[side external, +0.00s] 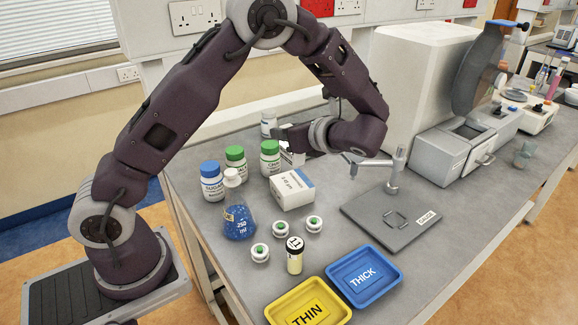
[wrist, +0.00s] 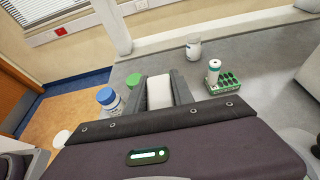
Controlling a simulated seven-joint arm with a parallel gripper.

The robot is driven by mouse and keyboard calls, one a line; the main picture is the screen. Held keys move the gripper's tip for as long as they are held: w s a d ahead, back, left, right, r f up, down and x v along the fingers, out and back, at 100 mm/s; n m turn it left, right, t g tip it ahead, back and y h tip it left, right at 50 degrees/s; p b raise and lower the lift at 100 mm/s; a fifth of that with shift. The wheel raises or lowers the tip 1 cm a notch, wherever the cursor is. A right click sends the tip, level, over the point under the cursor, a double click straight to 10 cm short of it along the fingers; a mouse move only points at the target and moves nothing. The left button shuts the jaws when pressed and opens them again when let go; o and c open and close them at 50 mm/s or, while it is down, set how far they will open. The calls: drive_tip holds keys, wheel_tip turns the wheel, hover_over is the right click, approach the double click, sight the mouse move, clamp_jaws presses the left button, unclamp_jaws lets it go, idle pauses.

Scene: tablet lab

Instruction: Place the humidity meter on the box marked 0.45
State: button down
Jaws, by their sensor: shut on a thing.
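The box marked 0.45 (side external: 292,189) is white with a blue band and stands on the grey bench, below my gripper in the side view. My gripper (side external: 291,143) is shut on a small white block (wrist: 159,92), which I take to be the humidity meter; its display is not readable. In the side view the white meter (side external: 291,158) shows partly beneath the fingers, just above and behind the box. I cannot tell whether it touches the box. The box is not visible in the wrist view.
Blue-capped (side external: 211,182) and green-capped bottles (side external: 270,157) stand close left of the box. A flask of blue beads (side external: 238,216) stands in front. A gauge stand (side external: 395,215) is right; yellow (side external: 284,311) and blue trays (side external: 338,272) lie nearer. A green rack (wrist: 229,84) shows in the wrist view.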

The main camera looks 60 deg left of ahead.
sight(286, 154)
wheel_tip(286, 154, down, 6)
drive_tip(key=shift+r, duration=0.1)
drive_tip(key=c, duration=1.1)
unclamp_jaws()
drive_tip(key=shift+f, duration=0.2)
